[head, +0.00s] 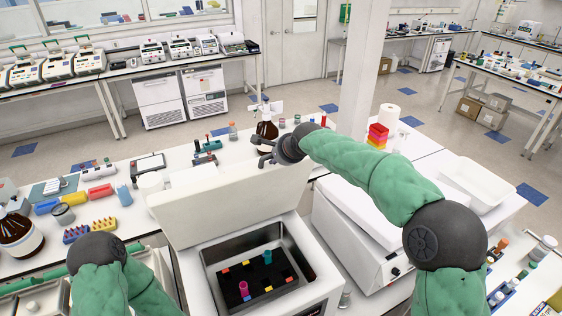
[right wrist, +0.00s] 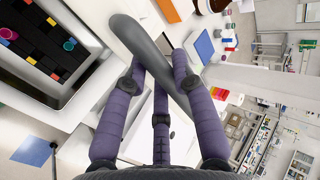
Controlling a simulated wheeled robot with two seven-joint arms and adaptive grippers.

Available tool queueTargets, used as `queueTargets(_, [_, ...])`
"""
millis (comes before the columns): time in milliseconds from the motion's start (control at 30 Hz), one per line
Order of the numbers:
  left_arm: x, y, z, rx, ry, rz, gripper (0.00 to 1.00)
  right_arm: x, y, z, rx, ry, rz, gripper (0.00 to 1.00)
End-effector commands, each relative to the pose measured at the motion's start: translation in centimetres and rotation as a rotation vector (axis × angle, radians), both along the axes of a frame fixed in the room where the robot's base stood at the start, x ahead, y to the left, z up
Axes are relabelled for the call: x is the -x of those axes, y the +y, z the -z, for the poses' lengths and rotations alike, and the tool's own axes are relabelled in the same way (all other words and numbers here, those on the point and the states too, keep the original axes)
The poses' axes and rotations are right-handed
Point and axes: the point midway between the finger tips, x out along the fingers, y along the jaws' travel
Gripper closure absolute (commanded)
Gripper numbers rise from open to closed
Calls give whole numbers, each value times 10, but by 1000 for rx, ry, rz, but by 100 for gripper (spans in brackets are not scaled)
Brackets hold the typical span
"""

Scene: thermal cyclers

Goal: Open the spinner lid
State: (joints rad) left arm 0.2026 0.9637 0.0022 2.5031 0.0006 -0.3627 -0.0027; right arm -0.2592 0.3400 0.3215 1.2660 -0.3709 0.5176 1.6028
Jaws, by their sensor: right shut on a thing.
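The spinner (head: 318,268) is a white box at the bottom middle of the head view. Its white lid (head: 215,203) stands raised and tilted at the back, and the metal well is exposed. A black rack with coloured blocks, a teal tube (head: 268,257) and a magenta tube (head: 244,289) is inside; the well also shows in the right wrist view. My right gripper (head: 266,152) is at the lid's upper right edge. In the right wrist view its purple fingers (right wrist: 158,65) are shut on a grey handle (right wrist: 143,48). My left gripper is out of view; only its green-sleeved arm shows.
A white machine (head: 350,240) stands right of the spinner. A brown bottle (head: 267,130) stands close behind my right gripper. A white tray (head: 478,185) is at the right. Tube racks (head: 77,233) and another brown bottle (head: 18,236) crowd the bench at the left.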

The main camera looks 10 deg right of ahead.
Motion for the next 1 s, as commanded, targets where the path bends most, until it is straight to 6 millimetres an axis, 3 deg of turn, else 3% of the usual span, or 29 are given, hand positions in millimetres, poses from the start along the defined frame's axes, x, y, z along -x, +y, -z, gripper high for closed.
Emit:
queueTargets(400, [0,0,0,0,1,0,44,-2,0,-6,-4,-10,3,100])
queueTargets(433, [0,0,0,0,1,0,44,-2,0,-6,-4,-10,3,71])
queueTargets(500, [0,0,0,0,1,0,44,-2,0,-6,-3,-9,3,51])
queueTargets(533, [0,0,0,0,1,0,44,-2,0,-5,-3,-9,3,49])
queueTargets(833, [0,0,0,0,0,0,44,-1,0,-3,-1,-4,1,49])
queueTargets(1000, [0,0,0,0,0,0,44,6,-2,-11,-1,-6,1,49])
